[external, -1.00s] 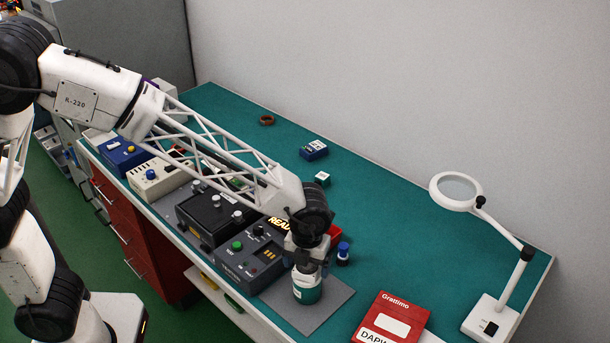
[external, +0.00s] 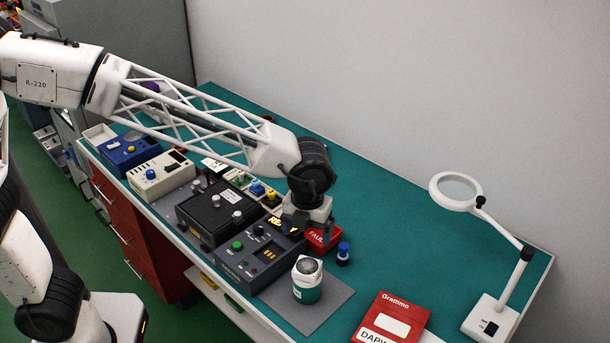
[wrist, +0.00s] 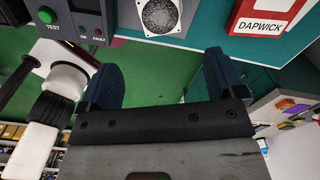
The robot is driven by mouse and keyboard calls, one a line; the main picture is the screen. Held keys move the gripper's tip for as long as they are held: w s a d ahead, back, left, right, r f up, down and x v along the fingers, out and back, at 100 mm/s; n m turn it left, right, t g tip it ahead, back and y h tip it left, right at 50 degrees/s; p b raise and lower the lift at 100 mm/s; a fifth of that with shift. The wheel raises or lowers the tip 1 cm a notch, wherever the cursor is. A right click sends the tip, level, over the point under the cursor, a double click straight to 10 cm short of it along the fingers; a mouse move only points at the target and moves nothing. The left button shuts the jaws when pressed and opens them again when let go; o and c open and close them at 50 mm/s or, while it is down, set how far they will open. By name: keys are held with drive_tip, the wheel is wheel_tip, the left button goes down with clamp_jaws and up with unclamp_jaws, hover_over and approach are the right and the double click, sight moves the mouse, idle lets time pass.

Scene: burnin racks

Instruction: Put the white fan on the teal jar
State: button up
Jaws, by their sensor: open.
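The white fan (external: 308,267) rests on top of the teal jar (external: 307,292), which stands on the grey mat. The fan looks slightly tilted from this angle, and I cannot tell if it sits fully flat. It also shows at the top of the wrist view (wrist: 160,14), with a dark round grille in a white square frame. The jar is not clearly seen there. My gripper (wrist: 160,62) is open and empty, its two dark fingers apart. In the external view my gripper (external: 307,218) is above and behind the jar, clear of the fan.
A dark tester with a green button (external: 258,255) stands left of the jar. A small blue-capped bottle (external: 343,255) and a red FAUL bin (external: 322,240) are behind it. A red box (external: 392,318) and a magnifier lamp (external: 495,312) are to the right. The teal bench top is clear behind.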

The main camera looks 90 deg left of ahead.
drive_tip(key=shift+s+r, duration=0.1)
drive_tip(key=shift+r, duration=0.05)
idle(0.7)
drive_tip(key=s+d+r+n+t, duration=0.1)
drive_tip(key=s+d+r+n, duration=0.3)
drive_tip(key=s, duration=0.5)
drive_tip(key=s+d+r+n, duration=0.1)
drive_tip(key=s+d+n, duration=0.1)
drive_tip(key=s+n, duration=0.6)
drive_tip(key=s+d+f+n, duration=0.1)
drive_tip(key=s+n, duration=0.4)
drive_tip(key=s, duration=0.4)
drive_tip(key=s+d+f+n+t, duration=0.1)
drive_tip(key=s+n, duration=0.4)
drive_tip(key=s, duration=0.5)
drive_tip(key=shift+d+t, duration=0.3)
drive_tip(key=shift+d, duration=0.15)
